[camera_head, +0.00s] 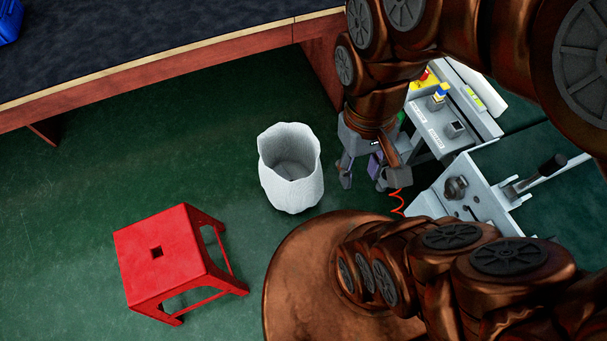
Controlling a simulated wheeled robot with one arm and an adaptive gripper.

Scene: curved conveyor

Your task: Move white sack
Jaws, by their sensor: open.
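The white sack (292,186) stands upright and open-topped on the green floor, near the middle of the view. Its rim is wavy and the inside that shows looks empty. My gripper (362,183) hangs to the right of the sack, pointing down, with its fingers spread and nothing between them. A gap of floor shows between the gripper and the sack in the picture. How high the gripper is above the floor I cannot tell.
A red stool (165,252) stands on the floor at the lower left. A conveyor (160,60) with a dark belt runs along the top left. Grey machine equipment (470,195) with a control panel (440,115) is at the right. The floor left of the sack is clear.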

